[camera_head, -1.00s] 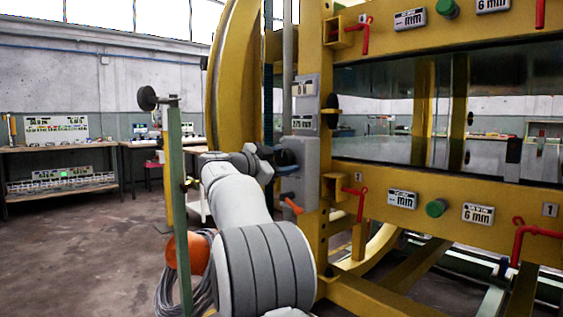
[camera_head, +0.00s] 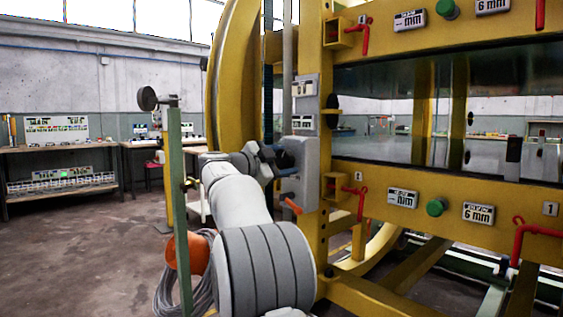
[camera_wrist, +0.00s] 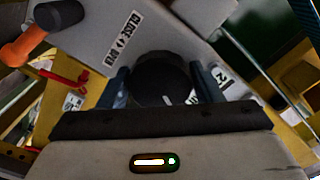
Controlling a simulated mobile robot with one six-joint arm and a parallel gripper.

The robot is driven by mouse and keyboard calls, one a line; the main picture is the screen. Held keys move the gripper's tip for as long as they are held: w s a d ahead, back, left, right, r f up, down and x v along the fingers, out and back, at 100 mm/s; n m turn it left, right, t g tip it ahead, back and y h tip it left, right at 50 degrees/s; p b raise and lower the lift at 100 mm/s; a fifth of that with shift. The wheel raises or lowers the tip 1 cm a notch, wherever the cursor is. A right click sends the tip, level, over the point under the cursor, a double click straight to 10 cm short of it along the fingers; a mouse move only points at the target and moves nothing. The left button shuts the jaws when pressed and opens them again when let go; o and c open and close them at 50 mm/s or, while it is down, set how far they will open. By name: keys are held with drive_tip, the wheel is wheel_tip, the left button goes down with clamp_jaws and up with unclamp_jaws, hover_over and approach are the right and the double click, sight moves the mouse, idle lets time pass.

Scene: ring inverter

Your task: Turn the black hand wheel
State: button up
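The black hand wheel (camera_wrist: 160,78) is a round dark knob on a grey box (camera_head: 300,187) fixed to the yellow frame. In the wrist view it lies between the two blue fingers of my gripper (camera_wrist: 164,88), one at each side. I cannot tell whether the fingers press on its rim. In the head view my gripper (camera_head: 277,162) reaches the box from the left, with the fingers around the dark wheel (camera_head: 287,158), which they partly hide.
An orange-tipped lever (camera_head: 291,206) sticks out below the wheel; it is also close in the wrist view (camera_wrist: 22,50). Red clamps (camera_head: 361,203) sit on the yellow beam (camera_head: 460,195). A green post (camera_head: 178,210) stands left of my arm. Workbenches (camera_head: 65,150) stand behind.

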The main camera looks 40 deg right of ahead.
drive_tip(key=o, duration=0.4)
drive_tip(key=shift+s+a+p, duration=0.15)
drive_tip(key=shift+a+p, duration=0.15)
drive_tip(key=shift+a, duration=1.65)
drive_tip(key=shift+s+a+p, duration=0.15)
drive_tip(key=shift+a+p, duration=0.15)
drive_tip(key=shift+a, duration=1.65)
